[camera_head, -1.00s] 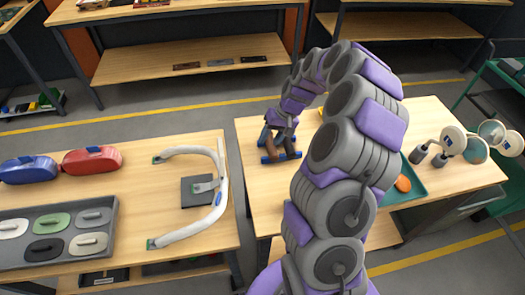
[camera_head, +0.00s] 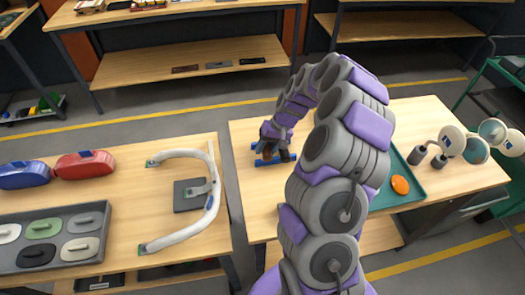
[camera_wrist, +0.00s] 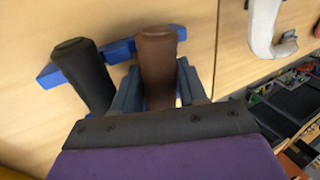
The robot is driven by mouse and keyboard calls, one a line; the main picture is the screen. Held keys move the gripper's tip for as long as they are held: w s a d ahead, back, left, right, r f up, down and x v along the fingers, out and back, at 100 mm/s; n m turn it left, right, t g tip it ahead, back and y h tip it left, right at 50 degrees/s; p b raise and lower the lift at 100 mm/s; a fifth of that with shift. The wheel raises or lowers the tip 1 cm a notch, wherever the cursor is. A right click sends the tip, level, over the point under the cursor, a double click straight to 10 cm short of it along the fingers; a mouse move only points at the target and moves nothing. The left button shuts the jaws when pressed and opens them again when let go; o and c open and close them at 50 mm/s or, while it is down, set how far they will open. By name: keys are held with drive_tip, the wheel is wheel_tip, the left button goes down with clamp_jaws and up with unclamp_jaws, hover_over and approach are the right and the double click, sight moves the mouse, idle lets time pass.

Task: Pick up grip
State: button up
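A brown grip (camera_wrist: 158,60) and a black grip (camera_wrist: 82,72) lie side by side on a blue rack (camera_wrist: 50,77) on the wooden table. In the head view the blue rack (camera_head: 264,162) shows near the table's left end, with the grips mostly hidden by my gripper (camera_head: 272,142). In the wrist view my gripper (camera_wrist: 158,90) has one finger on each side of the brown grip. A sliver of table shows between the grip and the right finger, so the fingers look open around it. The black grip is outside the fingers, to the left.
A teal tray (camera_head: 414,196) with an orange object (camera_head: 400,185) is right of my arm. Round mirrors (camera_head: 478,150) stand at the table's right end. The left table (camera_head: 120,205) holds a curved white handle (camera_head: 205,200), red and blue cases and a grey tray (camera_head: 98,232).

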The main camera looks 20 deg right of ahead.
sight(268, 145)
drive_tip(key=shift+w+d, duration=0.1)
drive_tip(key=shift+d, duration=0.5)
drive_tip(key=shift+c, duration=0.8)
drive_tip(key=shift+d, duration=0.2)
drive_tip(key=shift+c, duration=0.7)
drive_tip(key=shift+a+r, duration=0.1)
drive_tip(key=shift+a, duration=0.6)
drive_tip(key=shift+a+r, duration=0.25)
drive_tip(key=shift+r, duration=0.1)
drive_tip(key=p+v, duration=0.1)
drive_tip(key=v, duration=0.4)
drive_tip(key=shift+w+a+r, duration=0.15)
drive_tip(key=shift+a, duration=0.05)
drive_tip(key=r, duration=0.2)
drive_tip(key=r+p, duration=0.1)
drive_tip(key=r, duration=0.1)
drive_tip(key=shift+a, duration=0.4)
drive_tip(key=shift+a+r, duration=0.25)
